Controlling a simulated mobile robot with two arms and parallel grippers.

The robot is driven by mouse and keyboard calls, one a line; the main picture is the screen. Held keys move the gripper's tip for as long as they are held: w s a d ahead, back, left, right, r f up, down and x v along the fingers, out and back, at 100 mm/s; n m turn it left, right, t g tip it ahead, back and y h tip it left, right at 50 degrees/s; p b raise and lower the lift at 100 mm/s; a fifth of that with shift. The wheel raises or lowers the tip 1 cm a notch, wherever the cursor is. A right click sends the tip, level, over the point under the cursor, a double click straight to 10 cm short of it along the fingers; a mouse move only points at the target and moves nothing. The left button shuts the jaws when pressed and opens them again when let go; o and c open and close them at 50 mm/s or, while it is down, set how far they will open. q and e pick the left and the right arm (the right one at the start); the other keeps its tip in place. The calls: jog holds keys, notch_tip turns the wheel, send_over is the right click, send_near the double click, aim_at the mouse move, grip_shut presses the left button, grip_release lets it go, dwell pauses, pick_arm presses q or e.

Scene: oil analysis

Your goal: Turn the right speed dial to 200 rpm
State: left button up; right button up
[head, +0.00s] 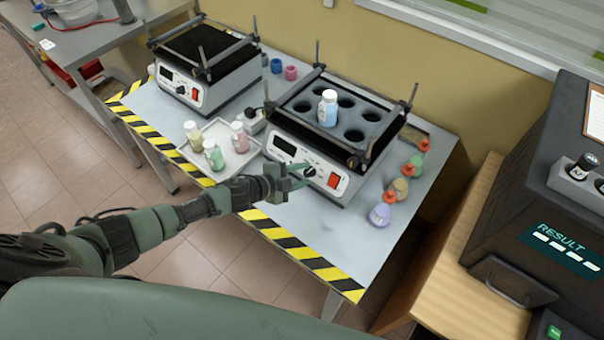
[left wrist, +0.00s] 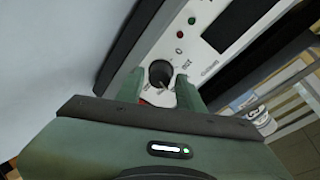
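The right shaker (head: 300,152) stands on the grey bench with a white front panel that faces me. Its round black speed dial (head: 309,171) sits between a dark display (head: 285,146) and a red switch (head: 334,180). My left gripper (head: 301,176) is at the panel. In the left wrist view its green fingers (left wrist: 159,88) are apart, one on each side of the dial (left wrist: 160,73), with gaps visible. I cannot tell whether they touch it. The display (left wrist: 230,22) shows there, but I cannot read its digits. My right gripper is not in view.
A similar left shaker (head: 185,91) stands further left. A tray (head: 240,158) with several capped bottles lies left of the right shaker. Several flasks with red stoppers (head: 390,197) stand to its right. A blue-labelled bottle (head: 328,108) sits in the shaker's rack.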

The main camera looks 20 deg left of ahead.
pick_arm(q)
jog(key=shift+o, duration=0.3)
jog(key=v, duration=0.7)
jog(key=shift+s+a+r+b, duration=0.25)
jog(key=shift+b, duration=0.05)
